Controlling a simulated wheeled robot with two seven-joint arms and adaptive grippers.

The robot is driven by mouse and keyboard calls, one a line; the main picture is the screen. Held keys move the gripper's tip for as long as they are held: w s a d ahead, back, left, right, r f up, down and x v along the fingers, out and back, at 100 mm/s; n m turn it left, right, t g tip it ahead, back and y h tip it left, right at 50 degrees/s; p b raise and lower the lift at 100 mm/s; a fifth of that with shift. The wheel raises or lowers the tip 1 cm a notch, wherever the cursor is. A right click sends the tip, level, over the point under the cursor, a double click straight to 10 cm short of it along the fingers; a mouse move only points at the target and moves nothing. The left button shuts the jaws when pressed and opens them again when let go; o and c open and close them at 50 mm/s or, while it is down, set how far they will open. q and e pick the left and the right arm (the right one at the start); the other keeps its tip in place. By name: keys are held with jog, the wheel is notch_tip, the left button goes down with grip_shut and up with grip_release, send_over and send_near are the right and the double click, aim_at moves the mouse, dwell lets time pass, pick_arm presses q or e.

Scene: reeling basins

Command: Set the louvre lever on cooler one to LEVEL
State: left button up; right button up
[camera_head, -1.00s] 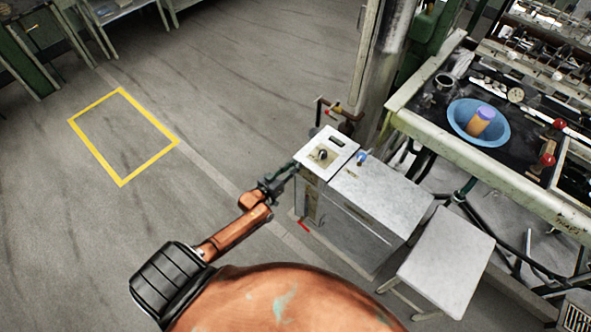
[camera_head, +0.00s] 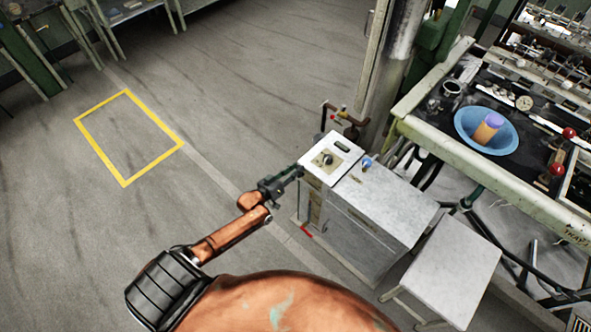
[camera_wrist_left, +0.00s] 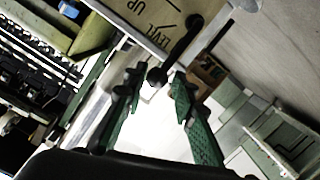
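The cooler (camera_head: 375,205) is a pale grey cabinet with a sloped control panel (camera_head: 343,146), right of my left gripper in the head view. My left gripper (camera_head: 296,172) reaches the panel's left side. In the left wrist view a beige plate (camera_wrist_left: 125,12) reads LEVEL and UP. The louvre lever (camera_wrist_left: 182,46) is a black rod ending in a round knob. My left gripper (camera_wrist_left: 157,84) is open, its green fingers on either side of the knob; I cannot tell whether they touch it. The lever is not distinguishable in the head view. My right gripper is out of view.
A pale stool or small table (camera_head: 452,262) stands right of the cooler. A workbench (camera_head: 490,170) with a blue basin (camera_head: 487,122) is behind it at right. Pipes and a column rise behind the cooler. The floor at left, with a yellow marked rectangle (camera_head: 128,183), is clear.

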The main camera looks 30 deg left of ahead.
pick_arm(q)
jog(key=shift+o, duration=1.3)
jog(key=v, duration=1.2)
jog(key=shift+d, duration=0.1)
jog(key=s+f+m+g+y, duration=0.1)
jog(key=s+f+g, duration=0.2)
jog(key=s+f, duration=0.55)
jog(key=s+f+g+y, duration=0.15)
jog(key=s+f, duration=0.45)
jog(key=f, duration=0.6)
jog(key=s+f+m+g, duration=0.1)
jog(key=s+f+g, duration=0.3)
jog(key=s+f, duration=0.55)
jog(key=s+d+f+g, duration=0.2)
jog(key=s+d+f, duration=0.1)
jog(key=s, duration=0.6)
jog(key=s+d+f+m+g, duration=0.1)
jog(key=s+d+f+g, duration=0.1)
jog(key=s+f, duration=0.4)
jog(key=s+d+f+m+g+p, duration=0.1)
jog(key=s+d+f+g, duration=0.2)
jog(key=s, duration=1)
jog(key=shift+d+f, duration=0.45)
jog(key=shift+f, duration=0.5)
